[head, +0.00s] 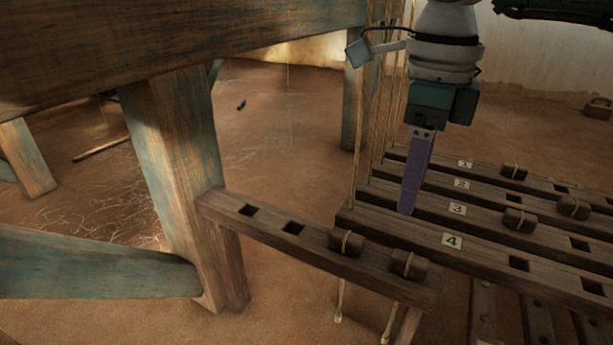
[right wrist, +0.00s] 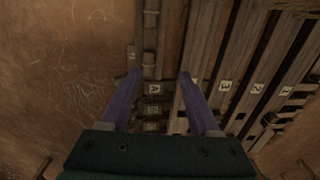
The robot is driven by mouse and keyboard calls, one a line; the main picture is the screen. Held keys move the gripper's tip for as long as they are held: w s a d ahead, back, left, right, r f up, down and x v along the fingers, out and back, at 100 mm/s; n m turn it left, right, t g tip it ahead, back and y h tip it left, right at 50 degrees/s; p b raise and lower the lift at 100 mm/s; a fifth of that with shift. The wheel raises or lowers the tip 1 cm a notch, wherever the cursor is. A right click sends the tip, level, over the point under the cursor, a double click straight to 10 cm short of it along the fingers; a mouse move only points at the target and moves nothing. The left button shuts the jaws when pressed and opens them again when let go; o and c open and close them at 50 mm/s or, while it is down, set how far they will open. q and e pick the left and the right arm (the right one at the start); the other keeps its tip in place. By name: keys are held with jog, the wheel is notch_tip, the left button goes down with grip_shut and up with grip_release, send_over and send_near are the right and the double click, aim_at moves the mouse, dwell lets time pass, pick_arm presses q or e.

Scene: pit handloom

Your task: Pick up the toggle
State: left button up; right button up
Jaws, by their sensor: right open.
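I cannot tell which piece is the named toggle. Several dark wooden blocks with a cord loop look like toggles. Two sit side by side on the near slotted rail, one (head: 347,241) beside the other (head: 409,264). More lie on the numbered treadles, such as one block (head: 520,220) and one farther back (head: 514,172). My right gripper (head: 407,212) points down over the treadles, near labels 3 and 4, right of and above the rail blocks. Its purple fingers (right wrist: 159,78) stand apart with nothing held between them in the right wrist view. My left gripper is not in view.
A thick wooden loom post (head: 180,180) and top beam (head: 180,35) stand on the left. Cords (head: 360,130) hang beside the right gripper. Open floor (head: 285,150) lies behind the rail.

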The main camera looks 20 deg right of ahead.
jog(key=b, duration=0.3)
send_over(411, 259)
jog(key=f, duration=0.5)
jog(key=shift+s+d, duration=0.1)
jog(key=shift+s, duration=0.2)
jog(key=shift+w+f, duration=0.15)
jog(key=shift+f, duration=0.05)
jog(key=shift+w+f+b, duration=0.5)
jog(key=shift+f+b, duration=0.4)
jog(key=shift+b, duration=0.1)
jog(key=shift+s+f+b, duration=0.25)
jog(key=shift+f+b, duration=0.8)
jog(key=shift+f, duration=0.15)
jog(key=shift+s+f, duration=0.15)
jog(key=shift+f, duration=0.1)
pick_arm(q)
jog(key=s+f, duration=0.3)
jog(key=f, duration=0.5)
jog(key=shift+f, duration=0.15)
pick_arm(e)
jog(key=shift+r, duration=0.15)
jog(key=shift+w, duration=0.25)
jog(key=shift+c, duration=1.2)
jog(key=shift+s, duration=0.1)
grip_shut()
